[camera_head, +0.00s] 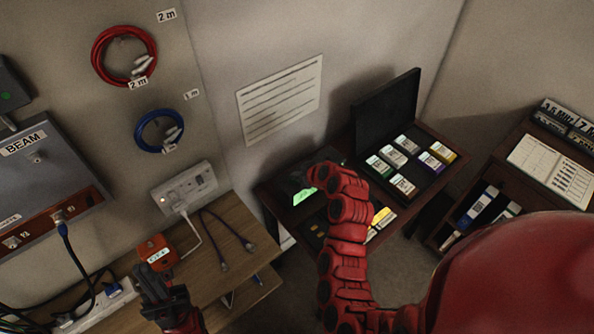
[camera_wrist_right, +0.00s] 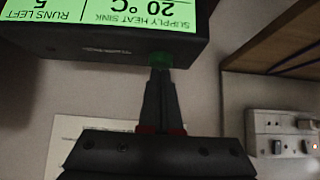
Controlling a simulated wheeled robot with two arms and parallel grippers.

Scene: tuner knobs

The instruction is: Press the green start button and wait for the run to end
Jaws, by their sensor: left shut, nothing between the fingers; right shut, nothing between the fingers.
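The dark device box shows a green screen (camera_head: 304,196) in the head view, on the dark wooden stand. In the right wrist view the screen (camera_wrist_right: 110,15) appears upside down and reads "SUPPLY HEAT SINK 20 °C" and "RUNS LEFT 5". The green button (camera_wrist_right: 160,60) is at the box's lower edge there. My right gripper (camera_wrist_right: 160,72) is shut and empty, its fingertips at the button and partly over it; I cannot tell if it is pressed in. In the head view my right arm hides that gripper and the button. My left gripper (camera_head: 160,288) is shut, below an orange labelled object (camera_head: 156,252).
A case with several labelled cartridges (camera_head: 403,146) stands open right of the device. A wall socket (camera_head: 185,188), which also shows in the right wrist view (camera_wrist_right: 282,135), is above the wooden bench (camera_head: 235,215). Cables and the BEAM box (camera_head: 40,160) are at left.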

